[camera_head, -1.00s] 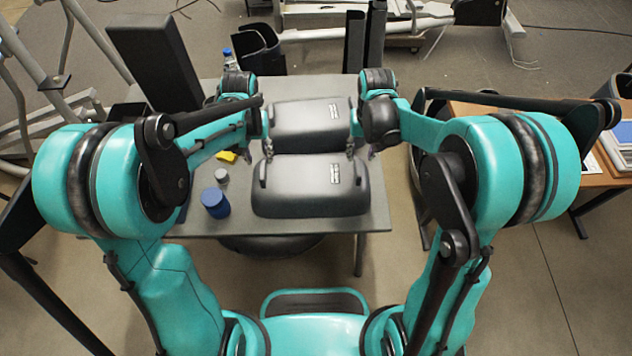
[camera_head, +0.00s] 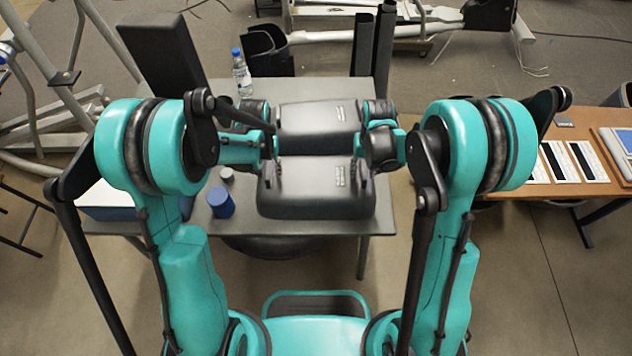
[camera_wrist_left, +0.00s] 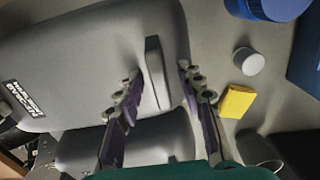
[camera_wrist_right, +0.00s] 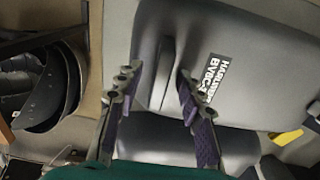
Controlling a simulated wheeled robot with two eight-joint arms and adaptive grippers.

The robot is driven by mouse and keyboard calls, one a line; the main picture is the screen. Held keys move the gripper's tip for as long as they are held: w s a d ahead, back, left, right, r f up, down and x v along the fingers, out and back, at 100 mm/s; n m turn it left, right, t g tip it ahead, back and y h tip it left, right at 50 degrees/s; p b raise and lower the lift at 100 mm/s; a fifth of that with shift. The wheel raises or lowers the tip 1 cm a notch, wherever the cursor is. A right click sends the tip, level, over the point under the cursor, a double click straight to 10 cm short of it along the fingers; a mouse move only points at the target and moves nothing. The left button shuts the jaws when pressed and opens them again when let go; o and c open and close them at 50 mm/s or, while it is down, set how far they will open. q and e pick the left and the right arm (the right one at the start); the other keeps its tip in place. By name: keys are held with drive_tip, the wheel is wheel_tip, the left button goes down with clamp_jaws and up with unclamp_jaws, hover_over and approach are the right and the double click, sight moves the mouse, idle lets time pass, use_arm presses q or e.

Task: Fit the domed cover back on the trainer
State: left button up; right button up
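A dark grey domed cover (camera_head: 316,198) with a small white label lies at the table's near edge. A similar labelled grey domed piece (camera_head: 318,117) sits just behind it; I cannot tell which belongs on the trainer. My left gripper (camera_head: 268,172) is at the near cover's left side. In the left wrist view, its open fingers (camera_wrist_left: 160,72) stand either side of the raised side grip (camera_wrist_left: 155,73), apart from it. My right gripper (camera_head: 361,172) is at the right side. In the right wrist view, its open fingers (camera_wrist_right: 159,72) straddle the other grip (camera_wrist_right: 167,62).
A blue cylinder (camera_head: 221,203) and a small grey cap (camera_head: 227,174) stand left of the near cover. A yellow block (camera_wrist_left: 236,101) lies nearby. A water bottle (camera_head: 242,76) stands at the back left. A wooden desk (camera_head: 560,185) is at the right. Pale exercise-machine frames (camera_head: 420,27) fill the back.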

use_arm(q)
drive_tip(key=shift+c, duration=0.3)
use_arm(e)
drive_tip(key=shift+c, duration=0.3)
use_arm(q)
clamp_jaws()
use_arm(e)
clamp_jaws()
use_arm(q)
drive_tip(key=shift+r, duration=0.1)
use_arm(e)
drive_tip(key=shift+r, duration=0.1)
